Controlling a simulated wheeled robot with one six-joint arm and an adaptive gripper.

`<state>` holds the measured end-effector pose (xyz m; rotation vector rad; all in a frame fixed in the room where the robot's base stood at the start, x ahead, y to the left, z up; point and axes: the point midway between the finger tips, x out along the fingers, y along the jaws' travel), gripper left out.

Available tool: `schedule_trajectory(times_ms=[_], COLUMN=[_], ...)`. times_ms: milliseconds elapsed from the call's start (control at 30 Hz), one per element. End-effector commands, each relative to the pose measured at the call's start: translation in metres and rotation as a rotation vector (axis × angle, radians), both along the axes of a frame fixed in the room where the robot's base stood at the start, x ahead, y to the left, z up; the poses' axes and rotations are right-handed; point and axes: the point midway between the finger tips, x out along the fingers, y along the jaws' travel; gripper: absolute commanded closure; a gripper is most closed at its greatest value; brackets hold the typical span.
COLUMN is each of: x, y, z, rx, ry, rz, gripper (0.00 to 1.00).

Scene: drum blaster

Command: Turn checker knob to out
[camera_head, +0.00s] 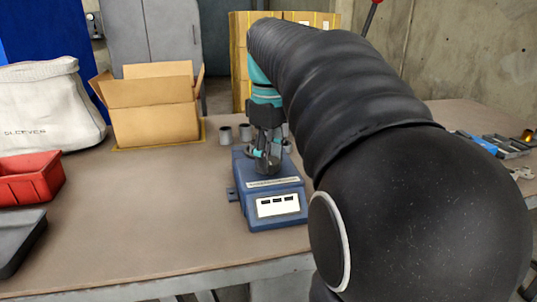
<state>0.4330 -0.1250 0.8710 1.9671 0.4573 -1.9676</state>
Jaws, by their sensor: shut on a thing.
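A blue checker box (276,186) with a white label on its sloped front stands on the brown table. My gripper (264,160) points down over the top of the box, with its fingers at a grey round part there. It appears shut on this grey part, which I take to be the checker knob (267,168). The fingers hide much of the knob, so its turned position cannot be read. The label's marks are too small to read. My black-sleeved arm covers the area to the right of the box.
An open cardboard box (155,108), a white sack (50,105), a red bin (30,178) and a dark tray (17,240) are at left. Tools (495,145) lie at far right. The table (140,220) is clear in front left.

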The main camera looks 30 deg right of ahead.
Motion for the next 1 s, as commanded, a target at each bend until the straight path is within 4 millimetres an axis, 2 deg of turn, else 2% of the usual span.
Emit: schedule_trajectory(times_ms=[667,700,767,800,1000], x=[0.0002,0.0002,0.0002,0.0002,0.0001], y=[-0.0001,-0.0002,-0.0001,-0.0001,0.0000], z=[-0.0005,-0.0005,-0.0005,-0.0005,-0.0002], rx=[0.000,0.000,0.000,0.000,0.000], ry=[0.000,0.000,0.000,0.000,0.000], rz=[0.064,0.064,0.064,0.064,0.064], gripper=[0.88,0.49,0.34,0.28,0.28])
